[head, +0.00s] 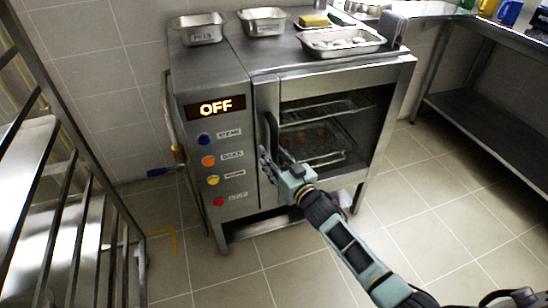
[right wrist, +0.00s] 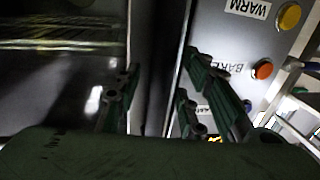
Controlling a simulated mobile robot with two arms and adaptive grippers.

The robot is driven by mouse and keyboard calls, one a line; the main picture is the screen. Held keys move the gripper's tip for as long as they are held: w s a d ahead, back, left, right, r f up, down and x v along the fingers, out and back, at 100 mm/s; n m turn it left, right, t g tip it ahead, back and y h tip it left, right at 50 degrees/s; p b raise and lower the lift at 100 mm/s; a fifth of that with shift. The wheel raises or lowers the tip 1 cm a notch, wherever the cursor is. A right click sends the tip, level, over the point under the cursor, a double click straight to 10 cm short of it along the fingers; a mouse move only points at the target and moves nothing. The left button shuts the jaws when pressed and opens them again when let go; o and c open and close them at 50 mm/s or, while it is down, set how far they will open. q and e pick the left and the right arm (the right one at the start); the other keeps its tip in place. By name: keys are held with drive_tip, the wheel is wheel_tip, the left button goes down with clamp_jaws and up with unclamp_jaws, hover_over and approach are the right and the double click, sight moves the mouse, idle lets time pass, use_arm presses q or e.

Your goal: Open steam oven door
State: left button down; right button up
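The steam oven (head: 232,80) stands against the tiled wall, its display reading OFF. Its glass door (head: 370,112) looks shut, with a rack and a tray of food behind the glass. The dark upright door handle (head: 271,128) is on the door's left side. My right gripper (head: 268,160) is at the handle's lower part, its fingers apart. In the right wrist view, the open fingers (right wrist: 160,95) lie either side of a dark upright bar that looks like the handle; I cannot tell whether they touch it. My left gripper is not in view.
Coloured buttons (head: 209,160) run down the oven's left panel. Metal pans and a tray (head: 340,52) rest on top. A rack trolley (head: 75,235) stands at the left, and a steel table (head: 480,115) at the right. The floor before the oven is open.

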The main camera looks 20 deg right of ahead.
drive_tip(key=shift+c, duration=0.5)
clamp_jaws()
